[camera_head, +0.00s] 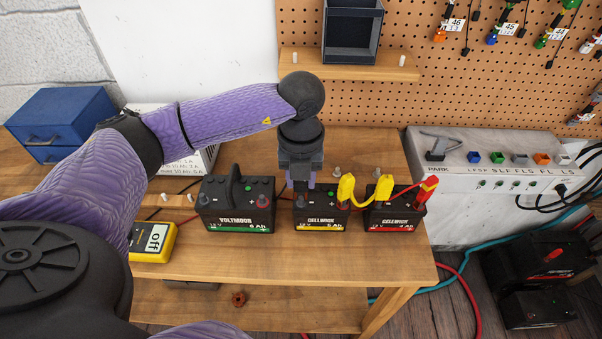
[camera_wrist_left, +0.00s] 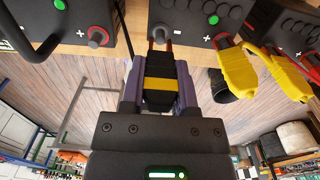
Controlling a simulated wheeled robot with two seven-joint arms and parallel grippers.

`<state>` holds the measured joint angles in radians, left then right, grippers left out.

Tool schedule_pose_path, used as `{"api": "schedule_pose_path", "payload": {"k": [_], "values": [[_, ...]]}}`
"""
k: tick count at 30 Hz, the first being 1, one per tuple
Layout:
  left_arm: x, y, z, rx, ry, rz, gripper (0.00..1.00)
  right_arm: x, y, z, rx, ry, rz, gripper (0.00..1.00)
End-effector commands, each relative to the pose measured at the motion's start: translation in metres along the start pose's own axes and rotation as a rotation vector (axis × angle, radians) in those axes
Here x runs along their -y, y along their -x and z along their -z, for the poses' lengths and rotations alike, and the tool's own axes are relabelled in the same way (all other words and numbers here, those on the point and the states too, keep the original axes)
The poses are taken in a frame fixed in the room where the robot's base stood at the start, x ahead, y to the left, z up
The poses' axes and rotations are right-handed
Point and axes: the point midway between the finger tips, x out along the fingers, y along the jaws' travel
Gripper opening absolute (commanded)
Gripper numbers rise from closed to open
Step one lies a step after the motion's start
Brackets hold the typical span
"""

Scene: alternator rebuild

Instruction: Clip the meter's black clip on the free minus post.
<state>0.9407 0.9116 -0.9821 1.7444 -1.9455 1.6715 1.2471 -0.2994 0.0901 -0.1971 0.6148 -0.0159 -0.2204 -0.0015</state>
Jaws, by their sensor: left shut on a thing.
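My left gripper (camera_head: 302,180) points down over the left end of the middle battery (camera_head: 320,222). It is shut on a black clip with a yellow band (camera_wrist_left: 158,83). A yellow clip (camera_head: 346,189) sits on that battery's plus post, and another yellow clip (camera_head: 384,187) is at the right battery (camera_head: 393,219). The yellow meter (camera_head: 152,243) lies at the left and reads OFF. My right gripper is not in view.
A red clip (camera_head: 427,188) is on the right battery's plus post. The left battery (camera_head: 237,216), with a black handle, stands close beside the middle one. A grey switch box (camera_head: 470,195) is at the right. The bench front (camera_head: 300,262) is clear.

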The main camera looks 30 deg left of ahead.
Motion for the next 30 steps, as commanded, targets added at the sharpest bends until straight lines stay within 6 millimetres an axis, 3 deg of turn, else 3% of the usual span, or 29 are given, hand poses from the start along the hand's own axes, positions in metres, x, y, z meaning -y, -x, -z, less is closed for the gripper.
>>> {"api": "schedule_pose_path", "payload": {"k": [7, 15, 16, 21, 30], "values": [[0.000, -0.015, 0.000, -0.001, 0.000, 0.000, 0.10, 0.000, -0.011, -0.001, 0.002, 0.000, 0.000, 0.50], [0.000, -0.014, 0.000, 0.000, 0.000, 0.000, 0.10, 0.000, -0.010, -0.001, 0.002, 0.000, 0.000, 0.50], [0.000, -0.014, 0.000, 0.000, -0.001, 0.000, 0.44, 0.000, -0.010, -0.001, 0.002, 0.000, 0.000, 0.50], [0.000, -0.014, 0.000, 0.000, -0.001, 0.000, 0.79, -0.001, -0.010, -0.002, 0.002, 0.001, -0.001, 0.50], [0.000, -0.008, 0.000, 0.000, 0.000, 0.000, 0.79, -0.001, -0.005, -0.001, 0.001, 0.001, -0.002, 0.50]]}}
